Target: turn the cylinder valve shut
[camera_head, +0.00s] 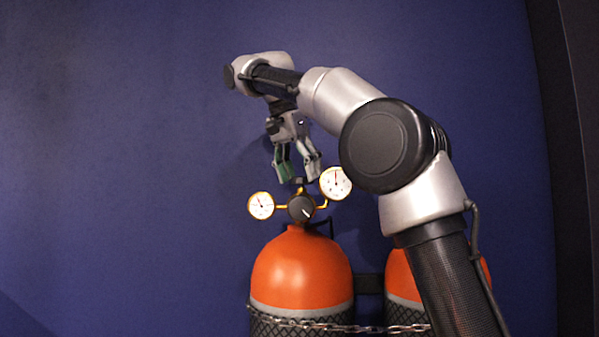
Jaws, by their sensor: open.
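An orange gas cylinder (302,272) stands upright at the bottom centre. On its top sits a regulator with a black round knob (301,209), a left gauge (261,205) and a right gauge (335,183). A small dark valve part (299,182) shows just above the knob, partly hidden by the right finger. My gripper (297,177) points down over the valve top with its fingers open and apart. Its fingertips are close above the regulator; I cannot tell whether they touch the valve.
A second orange cylinder (400,275) stands to the right, partly hidden behind my arm. A chain (310,325) runs across the front of the cylinders. A plain blue wall (120,150) is behind, and the left side is clear.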

